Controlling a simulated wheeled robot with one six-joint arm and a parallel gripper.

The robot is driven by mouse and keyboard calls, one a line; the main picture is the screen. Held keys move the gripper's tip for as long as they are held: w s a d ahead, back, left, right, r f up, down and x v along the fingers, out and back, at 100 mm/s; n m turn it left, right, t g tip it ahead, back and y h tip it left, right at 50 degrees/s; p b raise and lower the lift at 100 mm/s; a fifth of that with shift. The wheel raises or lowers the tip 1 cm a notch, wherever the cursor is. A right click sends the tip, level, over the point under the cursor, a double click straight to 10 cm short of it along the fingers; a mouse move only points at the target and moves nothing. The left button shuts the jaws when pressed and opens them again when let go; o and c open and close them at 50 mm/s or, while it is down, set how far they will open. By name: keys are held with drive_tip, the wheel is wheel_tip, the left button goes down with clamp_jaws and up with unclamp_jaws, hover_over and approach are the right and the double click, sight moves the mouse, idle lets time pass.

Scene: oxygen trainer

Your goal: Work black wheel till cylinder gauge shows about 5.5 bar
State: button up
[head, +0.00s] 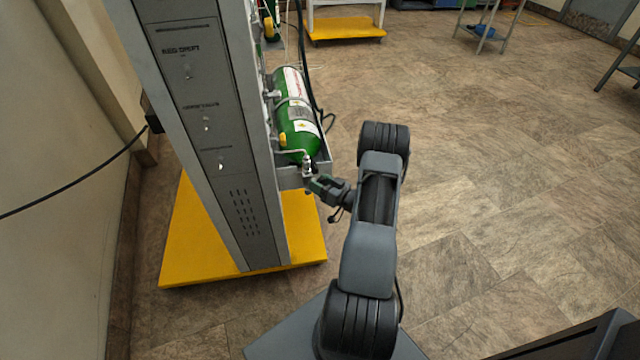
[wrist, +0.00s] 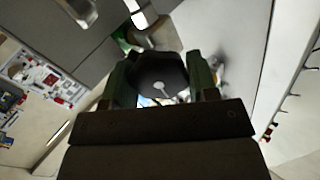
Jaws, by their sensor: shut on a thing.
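The black wheel (wrist: 158,74) shows in the wrist view between the two green fingers of my gripper (wrist: 160,78), which are shut on its rim. In the head view my gripper (head: 312,182) is at the valve end of the green cylinder (head: 297,125), and the wheel is too small to make out there. The cylinder lies tilted in a grey holder on the side of the trainer. A small metal fitting (head: 307,166) is at its near end. I cannot make out a gauge reading in either view.
The tall grey trainer panel (head: 205,130) stands on a yellow base (head: 190,240) just left of my arm. A black hose (head: 318,105) runs beside the cylinder. The tiled floor (head: 480,190) to the right is clear. Metal stands are at the back right.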

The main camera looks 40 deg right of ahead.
drive_tip(key=o, duration=0.9)
drive_tip(key=p+v, duration=0.1)
drive_tip(key=v, duration=1.2)
drive_tip(key=shift+s+d+p, duration=0.1)
drive_tip(key=shift+s+p, duration=0.25)
drive_tip(key=shift+p, duration=0.05)
